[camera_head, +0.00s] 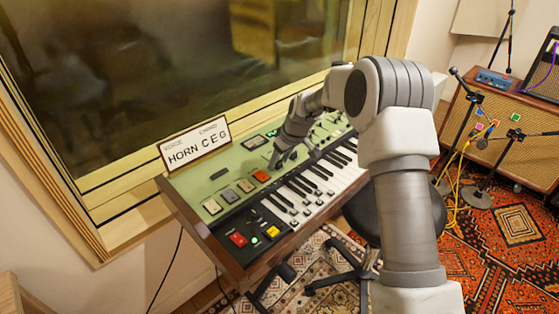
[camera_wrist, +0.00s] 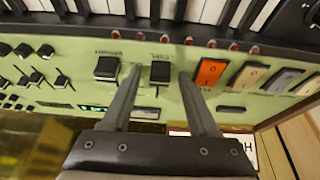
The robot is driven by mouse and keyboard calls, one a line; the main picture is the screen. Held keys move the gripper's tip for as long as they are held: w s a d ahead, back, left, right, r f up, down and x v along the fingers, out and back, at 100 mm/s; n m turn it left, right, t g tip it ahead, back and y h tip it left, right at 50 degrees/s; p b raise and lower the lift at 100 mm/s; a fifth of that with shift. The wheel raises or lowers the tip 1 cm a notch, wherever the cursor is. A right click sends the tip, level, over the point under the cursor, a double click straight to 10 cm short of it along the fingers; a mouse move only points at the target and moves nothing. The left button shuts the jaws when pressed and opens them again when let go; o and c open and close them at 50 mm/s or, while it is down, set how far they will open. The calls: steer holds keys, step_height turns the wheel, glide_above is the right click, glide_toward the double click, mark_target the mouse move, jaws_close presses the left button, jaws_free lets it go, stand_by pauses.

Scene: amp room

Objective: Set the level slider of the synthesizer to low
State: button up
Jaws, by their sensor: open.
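The green-topped synthesizer (camera_head: 225,178) stands in front of the window, its keyboard facing right. In the wrist view, the level slider (camera_wrist: 160,72) is a black cap at the keyboard-side end of its short slot, near the "LEVEL" lettering. My gripper (camera_wrist: 161,77) is open, with one fingertip on each side of the level slider's cap. I cannot tell whether either finger touches it. In the head view, my gripper (camera_head: 281,160) is low over the panel and hides the slider.
Another black slider (camera_wrist: 107,69) sits close beside my left-hand finger in the wrist view. An orange switch (camera_wrist: 210,72) and pale switches (camera_wrist: 248,77) lie to the right. A sign (camera_head: 196,143) stands at the panel's back edge; a stool (camera_head: 360,215) stands by the keyboard.

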steer(key=shift+c, duration=0.2)
jaws_close()
stand_by(1.2)
